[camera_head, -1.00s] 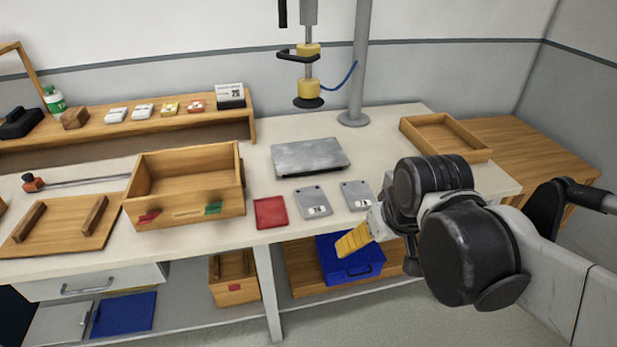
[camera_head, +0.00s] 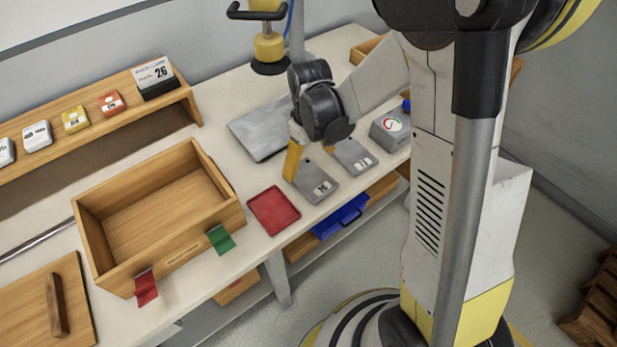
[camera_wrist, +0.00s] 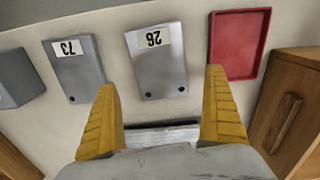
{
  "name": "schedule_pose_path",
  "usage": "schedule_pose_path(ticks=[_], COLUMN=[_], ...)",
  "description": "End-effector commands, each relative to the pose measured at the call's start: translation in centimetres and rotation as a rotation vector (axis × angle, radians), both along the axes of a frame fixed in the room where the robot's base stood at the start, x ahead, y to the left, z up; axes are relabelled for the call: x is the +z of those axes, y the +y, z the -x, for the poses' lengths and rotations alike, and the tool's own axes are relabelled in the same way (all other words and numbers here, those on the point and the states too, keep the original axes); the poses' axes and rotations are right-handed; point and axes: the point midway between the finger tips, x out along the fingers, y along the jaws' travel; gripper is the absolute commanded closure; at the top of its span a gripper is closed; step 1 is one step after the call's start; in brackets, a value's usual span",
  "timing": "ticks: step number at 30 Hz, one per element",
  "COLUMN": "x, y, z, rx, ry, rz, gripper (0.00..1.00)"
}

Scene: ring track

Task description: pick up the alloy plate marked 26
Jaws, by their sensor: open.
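The grey alloy plate marked 26 (camera_head: 322,188) lies flat on the bench, just right of the red tray. In the wrist view the same plate (camera_wrist: 158,68) shows its label upside down, between and beyond my fingertips. My gripper (camera_wrist: 160,80) is open, its two yellow fingers spread wider than the plate, with nothing between them. In the head view my gripper (camera_head: 292,172) is over the plate's left edge, pointing down; one finger hides the other. I cannot tell its height above the bench. A second grey plate (camera_wrist: 76,74) with another number lies beside it.
The red tray (camera_head: 273,213) is close to the plate. A wooden box (camera_head: 160,252) with red and green tabs stands left of it. A larger grey slab (camera_head: 255,130) lies behind. A grey gauge block (camera_head: 390,130) is to the right. A card (camera_head: 155,78) on the shelf reads 26.

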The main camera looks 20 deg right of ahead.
Motion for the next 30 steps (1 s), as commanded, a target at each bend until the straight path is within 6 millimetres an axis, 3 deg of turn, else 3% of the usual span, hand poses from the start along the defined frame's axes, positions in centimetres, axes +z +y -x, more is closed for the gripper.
schedule_pose_path(ticks=[7, 15, 22, 28, 30], x=[-2.0, -5.9, -5.9, -5.8, -5.8], y=[-0.1, -0.3, -0.3, -0.3, -0.3], z=[0.2, 0.7, 0.7, 0.7, 0.7], rx=[-0.001, 0.0, 0.0, 0.0, 0.0], ry=[-0.001, -0.001, -0.001, -0.001, -0.001], rz=[0.0, 0.0, 0.0, 0.0, 0.0], gripper=[0.0, 0.0, 0.0, 0.61, 0.63])
